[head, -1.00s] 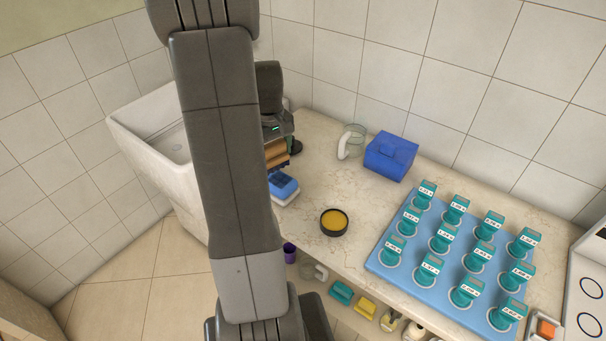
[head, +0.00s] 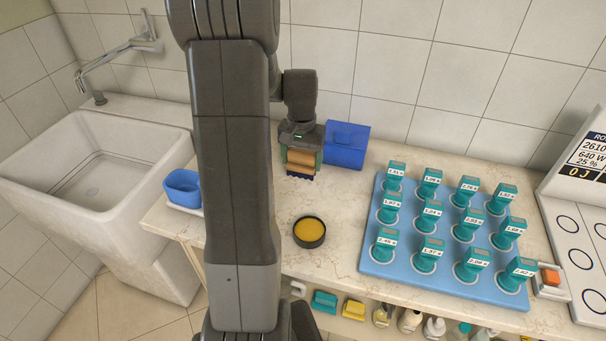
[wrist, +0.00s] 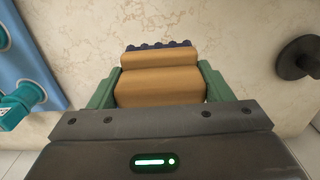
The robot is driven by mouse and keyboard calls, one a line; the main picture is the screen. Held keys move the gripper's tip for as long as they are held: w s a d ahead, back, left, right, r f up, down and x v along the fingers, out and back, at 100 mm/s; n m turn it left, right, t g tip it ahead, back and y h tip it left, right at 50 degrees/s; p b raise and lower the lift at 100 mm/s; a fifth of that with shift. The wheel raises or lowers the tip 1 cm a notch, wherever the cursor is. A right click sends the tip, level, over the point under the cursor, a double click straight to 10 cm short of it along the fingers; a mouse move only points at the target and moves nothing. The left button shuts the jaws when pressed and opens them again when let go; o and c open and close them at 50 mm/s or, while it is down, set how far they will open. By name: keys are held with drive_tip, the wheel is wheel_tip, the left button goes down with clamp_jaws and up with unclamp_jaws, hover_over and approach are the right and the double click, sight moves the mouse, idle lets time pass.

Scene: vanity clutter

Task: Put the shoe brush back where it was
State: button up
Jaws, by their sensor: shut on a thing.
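The shoe brush has a tan wooden body and dark blue bristles. It is in my gripper, and shows in the head view (head: 301,158) and large in the wrist view (wrist: 158,78). My gripper (head: 302,150) is shut on the brush's wooden body, with a green finger at each side in the wrist view (wrist: 159,88). The bristles point down toward the counter (head: 260,210). I cannot tell whether they touch it. The brush is behind the round tin of yellow polish (head: 309,232).
A blue box (head: 346,146) stands behind my gripper by the wall. A blue tray (head: 380,262) with several teal timers fills the right. A small blue tub (head: 183,187) sits near the sink (head: 90,165). A dark round knob-like object (wrist: 298,58) is right in the wrist view.

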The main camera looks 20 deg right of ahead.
sight(302, 151)
drive_tip(key=shift+f, duration=2.45)
drive_tip(key=shift+f, duration=0.15)
drive_tip(key=o, duration=1)
wheel_tip(302, 151, up, 12)
drive_tip(key=shift+r, duration=0.2)
drive_tip(key=shift+o, duration=0.7)
